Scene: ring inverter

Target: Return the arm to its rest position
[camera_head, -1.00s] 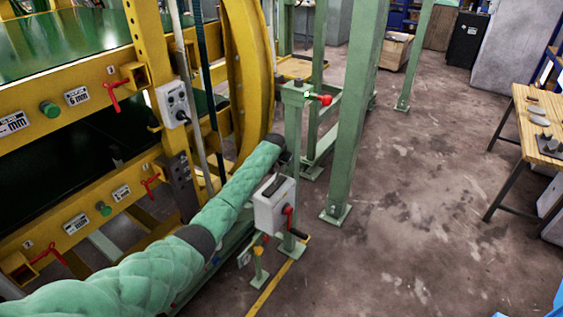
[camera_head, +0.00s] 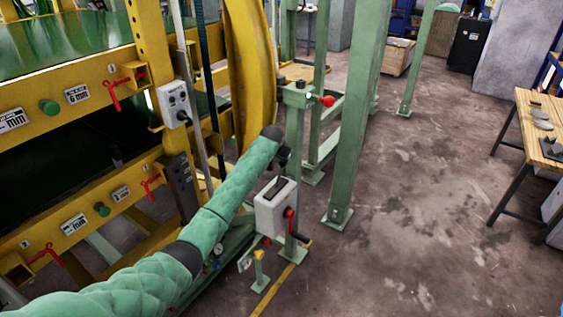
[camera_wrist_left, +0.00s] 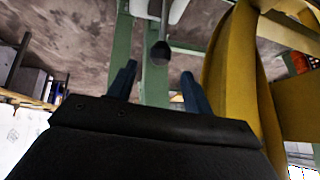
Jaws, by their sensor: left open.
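My left arm, in a green padded sleeve, reaches in from the lower left in the head view. Its small dark gripper (camera_head: 283,156) is above a grey control box (camera_head: 277,208) with a red handle (camera_head: 289,213), beside a green post. In the left wrist view the gripper (camera_wrist_left: 160,87) is open, its two blue-grey fingers apart. A dark round knob (camera_wrist_left: 161,51) on a rod shows beyond the fingertips, between them in the picture; I see no contact. My right gripper is not in view.
A thick green post (camera_head: 355,110) stands to the right. A wooden-topped table (camera_head: 538,130) is at far right. The floor between is clear.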

